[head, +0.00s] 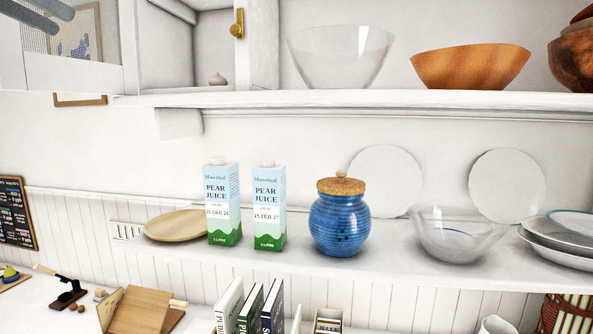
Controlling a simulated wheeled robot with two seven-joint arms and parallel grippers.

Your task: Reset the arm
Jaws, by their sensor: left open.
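My left gripper (64,22) shows only in part at the top left corner of the head view. Its two grey fingers are apart, with nothing seen between them, in front of the upper cabinet and clear of the shelf goods. The rest of my left arm is outside the picture. My right gripper is not in view. Two pear juice cartons, the left one (222,203) and the right one (269,206), stand upright side by side on the lower shelf (340,270). A blue jar (339,226) with a cork lid stands right of them.
A wooden plate (175,225), a glass bowl (461,235) and stacked plates (560,240) share the lower shelf. The upper shelf (300,98) holds a clear bowl (341,55) and wooden bowls (470,67). Books (250,308) and a wooden stand (140,310) are on the counter below.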

